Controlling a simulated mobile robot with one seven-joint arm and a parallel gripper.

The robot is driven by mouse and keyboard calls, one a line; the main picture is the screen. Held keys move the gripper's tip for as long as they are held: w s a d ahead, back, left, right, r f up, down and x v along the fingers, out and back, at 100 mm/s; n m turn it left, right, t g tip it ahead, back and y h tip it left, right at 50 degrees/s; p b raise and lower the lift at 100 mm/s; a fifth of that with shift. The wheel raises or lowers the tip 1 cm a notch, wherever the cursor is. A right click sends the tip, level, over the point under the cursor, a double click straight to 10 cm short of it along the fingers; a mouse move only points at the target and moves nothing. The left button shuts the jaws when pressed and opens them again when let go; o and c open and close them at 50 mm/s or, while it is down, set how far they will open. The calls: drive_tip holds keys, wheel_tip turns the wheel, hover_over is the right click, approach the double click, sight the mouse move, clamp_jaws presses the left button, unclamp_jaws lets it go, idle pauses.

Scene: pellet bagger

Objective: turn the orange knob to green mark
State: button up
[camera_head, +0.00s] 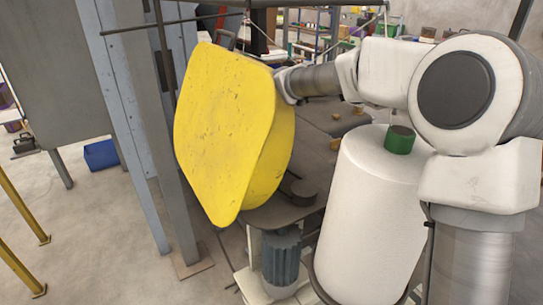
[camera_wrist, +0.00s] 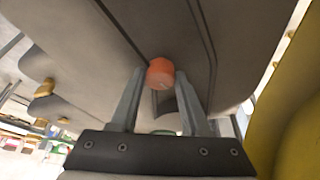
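The orange knob (camera_wrist: 160,73) shows in the wrist view as a small round orange piece on a grey surface. My gripper (camera_wrist: 159,76) has its two fingers spread, one to the left and one to the right of the knob. The knob lies at the level of the fingertips; I cannot tell whether either finger touches it. I cannot make out a green mark at the knob. A small green patch (camera_wrist: 164,132) shows low between the fingers, too small to identify. In the head view the knob and my gripper are hidden behind the large yellow body.
The large yellow body (camera_head: 222,130) stands close beside my arm; yellow also fills the right of the wrist view (camera_wrist: 292,112). A white cylinder (camera_head: 368,215) with a green cap (camera_head: 399,140) stands below my arm. Grey posts (camera_head: 165,130) rise at the left.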

drive_tip(key=o, duration=0.4)
drive_tip(key=shift+c, duration=0.2)
drive_tip(key=v, duration=1.2)
drive_tip(key=shift+b, duration=0.3)
